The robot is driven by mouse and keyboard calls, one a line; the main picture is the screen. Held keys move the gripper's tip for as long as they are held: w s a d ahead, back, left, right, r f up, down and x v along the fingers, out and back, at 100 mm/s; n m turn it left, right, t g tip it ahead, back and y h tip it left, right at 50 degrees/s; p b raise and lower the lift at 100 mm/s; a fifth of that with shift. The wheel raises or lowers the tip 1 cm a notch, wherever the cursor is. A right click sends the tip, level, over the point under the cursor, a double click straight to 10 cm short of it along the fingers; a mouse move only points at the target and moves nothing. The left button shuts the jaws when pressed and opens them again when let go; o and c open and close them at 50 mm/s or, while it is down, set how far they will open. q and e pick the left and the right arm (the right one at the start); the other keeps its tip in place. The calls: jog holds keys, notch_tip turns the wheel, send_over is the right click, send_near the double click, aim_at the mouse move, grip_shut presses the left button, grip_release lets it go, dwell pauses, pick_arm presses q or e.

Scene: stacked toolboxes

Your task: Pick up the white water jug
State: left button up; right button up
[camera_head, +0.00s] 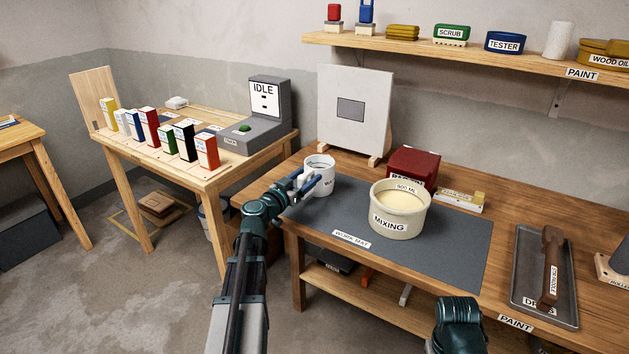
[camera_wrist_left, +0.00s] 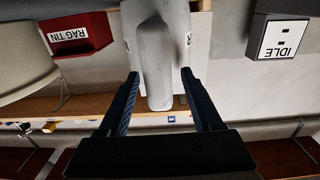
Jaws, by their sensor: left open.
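The white water jug (camera_head: 319,175) stands upright at the back left corner of the work mat (camera_head: 450,250), its label partly hidden by my gripper. My left gripper (camera_head: 307,184) is open at the jug's near left side. In the left wrist view, a white rounded upright part of the jug (camera_wrist_left: 156,62), which looks like its handle, lies between the two spread fingers (camera_wrist_left: 160,76), with a gap on each side. The right gripper is not in view; only a teal part of my right arm shows at the bottom.
A mixing tub (camera_head: 399,221) stands on the mat right of the jug. A red rag tin (camera_head: 412,165) and a white panel (camera_head: 356,100) stand behind. A dark tray (camera_head: 520,290) lies at the right. The front of the mat is clear.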

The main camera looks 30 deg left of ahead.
pick_arm(q)
grip_shut()
dwell(0.3)
dwell(1.1)
